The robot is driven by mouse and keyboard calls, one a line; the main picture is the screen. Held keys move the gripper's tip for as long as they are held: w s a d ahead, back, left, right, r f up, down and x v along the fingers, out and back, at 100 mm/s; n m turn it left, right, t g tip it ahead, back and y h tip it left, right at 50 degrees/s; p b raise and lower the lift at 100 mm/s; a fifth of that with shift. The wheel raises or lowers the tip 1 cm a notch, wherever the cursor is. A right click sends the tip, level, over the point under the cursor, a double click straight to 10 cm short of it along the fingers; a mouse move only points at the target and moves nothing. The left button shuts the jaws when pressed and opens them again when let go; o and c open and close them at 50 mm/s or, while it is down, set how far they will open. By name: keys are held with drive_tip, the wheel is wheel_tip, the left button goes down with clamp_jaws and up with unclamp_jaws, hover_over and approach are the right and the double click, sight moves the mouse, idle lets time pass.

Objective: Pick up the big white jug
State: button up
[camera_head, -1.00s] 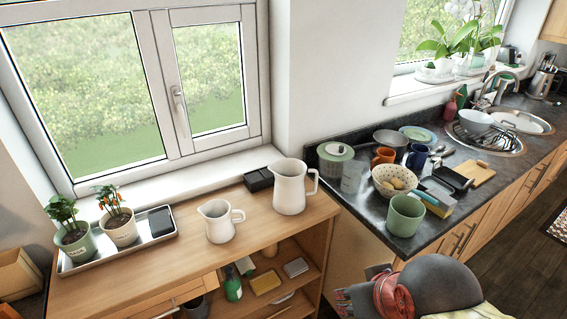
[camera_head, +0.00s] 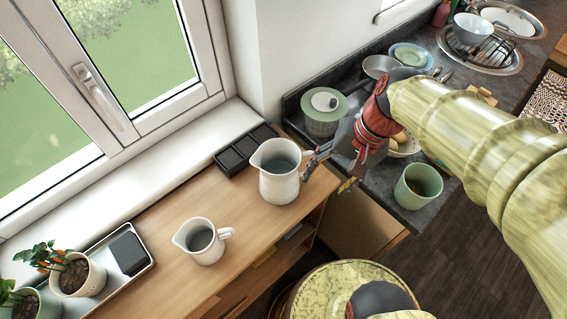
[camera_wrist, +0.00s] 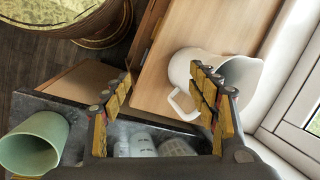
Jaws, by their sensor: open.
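The big white jug (camera_head: 279,172) stands upright on the wooden cabinet top, near its right end. In the head view my gripper (camera_head: 330,172) is just right of the jug, on its handle side.
A smaller white jug (camera_head: 201,241) stands to the left on the wooden top (camera_head: 165,255). Black boxes (camera_head: 245,150) lie behind the big jug. A tray (camera_head: 140,262) with potted plants is at far left.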

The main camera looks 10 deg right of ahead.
sight(299, 160)
drive_tip(key=o, duration=0.4)
drive_tip(key=w+m+g+y+p, duration=0.1)
drive_tip(key=w+a+m+y+p, duration=0.1)
drive_tip(key=m+y+p, duration=0.1)
drive_tip(key=w+a+r+m+g+y+p, duration=0.1)
drive_tip(key=m, duration=0.1)
drive_tip(key=shift+w+a+g+p, duration=0.1)
drive_tip(key=shift+w+g+p, duration=0.2)
drive_tip(key=shift+w+p, duration=0.05)
drive_tip(key=o, duration=0.6)
drive_tip(key=w+f+m+y, duration=0.2)
drive_tip(key=m+y, duration=0.1)
drive_tip(key=w+f+m+y, duration=0.2)
drive_tip(key=w+f+m, duration=0.1)
drive_tip(key=shift+w+y, duration=0.25)
drive_tip(key=shift+y, duration=0.15)
drive_tip(key=shift+w+a+t, duration=0.1)
drive_tip(key=shift+a+t, duration=0.15)
drive_tip(key=shift+t, duration=0.15)
drive_tip(key=shift+a+f, duration=0.1)
drive_tip(key=shift+a, duration=0.25)
drive_tip(key=shift+w+b+x, duration=0.15)
drive_tip(key=shift+b+x, duration=0.2)
drive_tip(key=shift+x, duration=1.3)
drive_tip(key=shift+w+b+x, duration=0.15)
drive_tip(key=shift+b+x, duration=0.15)
drive_tip(key=shift+x, duration=1.35)
